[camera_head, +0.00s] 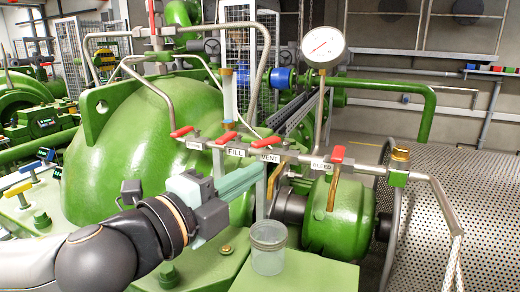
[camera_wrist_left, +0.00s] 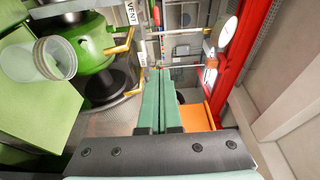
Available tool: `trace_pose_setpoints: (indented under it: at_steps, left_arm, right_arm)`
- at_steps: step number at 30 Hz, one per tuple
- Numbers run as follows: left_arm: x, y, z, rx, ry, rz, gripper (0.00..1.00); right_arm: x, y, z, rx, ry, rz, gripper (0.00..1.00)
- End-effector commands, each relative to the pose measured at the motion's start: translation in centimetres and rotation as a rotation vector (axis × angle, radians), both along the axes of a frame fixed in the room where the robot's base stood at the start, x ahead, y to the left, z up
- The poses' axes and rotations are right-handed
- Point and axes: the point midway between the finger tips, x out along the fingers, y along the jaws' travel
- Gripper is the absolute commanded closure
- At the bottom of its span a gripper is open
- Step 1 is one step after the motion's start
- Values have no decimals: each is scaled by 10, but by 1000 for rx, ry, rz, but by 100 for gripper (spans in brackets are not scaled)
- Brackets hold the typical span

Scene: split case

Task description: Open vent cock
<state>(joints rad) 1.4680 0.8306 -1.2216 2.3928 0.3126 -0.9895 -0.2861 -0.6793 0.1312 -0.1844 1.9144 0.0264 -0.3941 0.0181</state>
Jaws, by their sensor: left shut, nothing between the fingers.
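The vent cock's red lever (camera_head: 265,142) lies nearly along the grey manifold pipe, slightly tilted, just above the VENT label (camera_head: 267,157). The VENT label also shows in the left wrist view (camera_wrist_left: 131,13), at the top. Below the label a brass outlet pipe comes down in the head view. My left gripper (camera_head: 257,171) has its teal fingers together and empty, just below and left of the VENT label. Its fingers also show in the left wrist view (camera_wrist_left: 160,100). I cannot tell whether the fingertips touch the outlet pipe. My right gripper is not in view.
Other red levers sit on the manifold over the FILL label (camera_head: 235,152) and the BLEED label (camera_head: 322,166). A clear jar (camera_head: 268,250) stands on a green block below. A gauge (camera_head: 322,47) rises behind. A perforated guard (camera_head: 460,190) is at the right.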

Motion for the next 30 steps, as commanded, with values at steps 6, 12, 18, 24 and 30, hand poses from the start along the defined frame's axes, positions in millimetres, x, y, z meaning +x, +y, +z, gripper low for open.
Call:
trace_pose_setpoints:
  at_steps: [6,12,18,24,30]
  left_arm:
    - [33,-24,1,-1,3,0,100]
    - [64,-44,2,-1,2,-1,100]
    - [89,-32,2,0,1,5,100]
    - [99,-22,0,-1,2,2,100]
    - [101,-21,0,-2,2,0,100]
  right_arm:
    - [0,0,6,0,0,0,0]
    - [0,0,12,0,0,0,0]
    - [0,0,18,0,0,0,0]
    - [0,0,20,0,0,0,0]
    - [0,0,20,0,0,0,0]
